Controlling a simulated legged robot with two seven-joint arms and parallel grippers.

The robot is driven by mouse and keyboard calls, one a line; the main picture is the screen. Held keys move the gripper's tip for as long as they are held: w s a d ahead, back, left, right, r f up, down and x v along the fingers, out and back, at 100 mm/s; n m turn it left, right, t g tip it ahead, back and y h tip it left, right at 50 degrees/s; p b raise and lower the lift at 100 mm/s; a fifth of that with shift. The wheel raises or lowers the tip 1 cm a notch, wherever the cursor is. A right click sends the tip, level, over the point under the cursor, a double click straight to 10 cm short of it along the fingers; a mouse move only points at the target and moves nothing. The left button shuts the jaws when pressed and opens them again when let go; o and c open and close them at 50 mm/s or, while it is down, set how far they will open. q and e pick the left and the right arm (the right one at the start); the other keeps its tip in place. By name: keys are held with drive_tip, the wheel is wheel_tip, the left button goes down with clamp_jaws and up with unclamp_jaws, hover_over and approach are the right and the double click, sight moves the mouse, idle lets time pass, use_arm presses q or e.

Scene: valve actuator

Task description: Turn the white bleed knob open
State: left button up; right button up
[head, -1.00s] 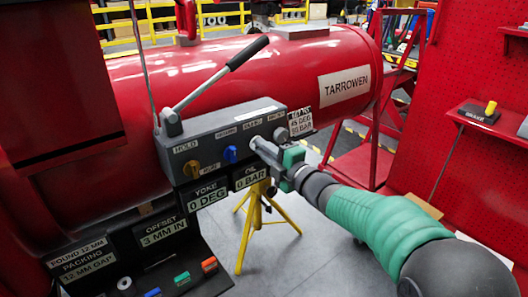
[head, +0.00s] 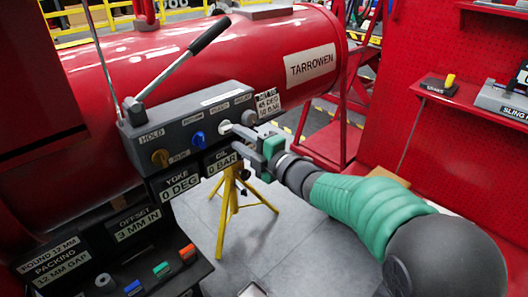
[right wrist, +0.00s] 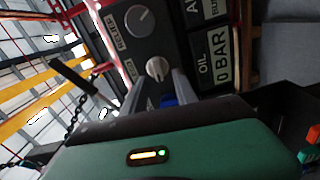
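The white bleed knob (head: 225,127) is on the front of the grey control box (head: 190,115), between a blue knob (head: 197,138) and a grey knob (head: 249,117). My right gripper (head: 240,131) reaches in from the right, its fingertips close to the white knob. In the right wrist view the white knob (right wrist: 157,68) shows just ahead of and between the spread fingers (right wrist: 158,82). The gripper looks open; I cannot tell whether a finger touches the knob. My left gripper is not in view.
An orange knob (head: 160,157) and a long lever (head: 185,57) are on the same box. Plates below read 0 DEG and 0 BAR. A red cylinder (head: 230,60) lies behind. A yellow stand (head: 232,200) is beneath. A red shelf (head: 470,115) stands at right.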

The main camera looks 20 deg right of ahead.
drive_tip(key=p+v, duration=0.2)
drive_tip(key=v, duration=1.1)
drive_tip(key=shift+s, duration=0.1)
wheel_tip(320, 180, down, 18)
drive_tip(key=s+d+m+g+h, duration=0.2)
drive_tip(key=m+g+h, duration=0.5)
drive_tip(key=m, duration=0.7)
drive_tip(key=s+a+f+m+g, duration=0.4)
drive_tip(key=s+f, duration=0.1)
drive_tip(key=s, duration=0.2)
drive_tip(key=s+a+f+m+g, duration=0.3)
drive_tip(key=s+a+f+g, duration=0.1)
drive_tip(key=s, duration=0.3)
wheel_tip(320, 180, up, 25)
drive_tip(key=p, duration=2.5)
drive_tip(key=shift+w+d+r+t+y+p, duration=0.15)
drive_tip(key=shift+w+d+t+y+p, duration=0.15)
drive_tip(key=shift+w+d+y+p, duration=0.15)
